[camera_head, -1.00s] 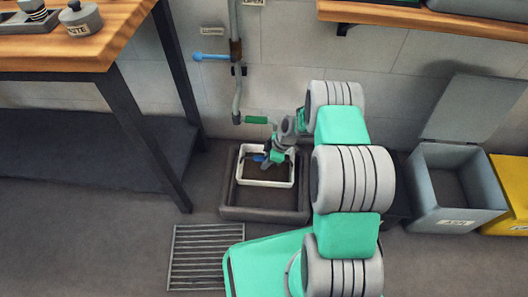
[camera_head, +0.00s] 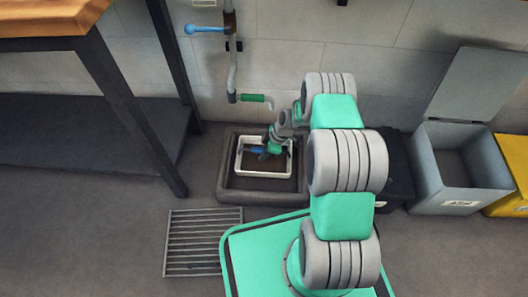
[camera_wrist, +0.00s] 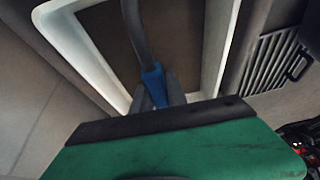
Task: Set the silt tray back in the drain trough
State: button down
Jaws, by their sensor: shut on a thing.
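The silt tray (camera_head: 262,174) is a shallow white-rimmed tray with a dark brown inside. It shows within the outline of the dark grey drain trough (camera_head: 250,197) by the wall, looking about level. Whether its underside touches the trough floor I cannot tell. My gripper (camera_head: 264,151) is over the tray, shut on its handle at the blue grip. In the wrist view, the gripper (camera_wrist: 154,98) holds the blue grip (camera_wrist: 152,78), with the grey handle bar running on beyond. The white tray rim (camera_wrist: 70,42) shows on both sides; my gripper's body hides its near part.
A pipe with a green-handled tap (camera_head: 252,98) and a blue lever (camera_head: 205,29) is on the wall behind. A slatted floor grate (camera_head: 204,243) lies in front. A table leg (camera_head: 130,115) stands left; a grey open bin (camera_head: 458,190) and a yellow bin (camera_head: 511,204) stand right.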

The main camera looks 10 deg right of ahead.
aim_at(268, 159)
notch_tip(268, 159, down, 3)
jog(key=shift+r+b, duration=0.15)
jog(key=shift+b, duration=0.6)
jog(key=shift+f, duration=3.15)
jog(key=shift+f, duration=0.2)
jog(key=c, duration=1.3)
grip_release()
jog(key=shift+o, duration=0.2)
jog(key=p+v, duration=0.4)
jog(key=v, duration=0.3)
jog(key=shift+d+r, duration=0.15)
jog(key=shift+r, duration=0.25)
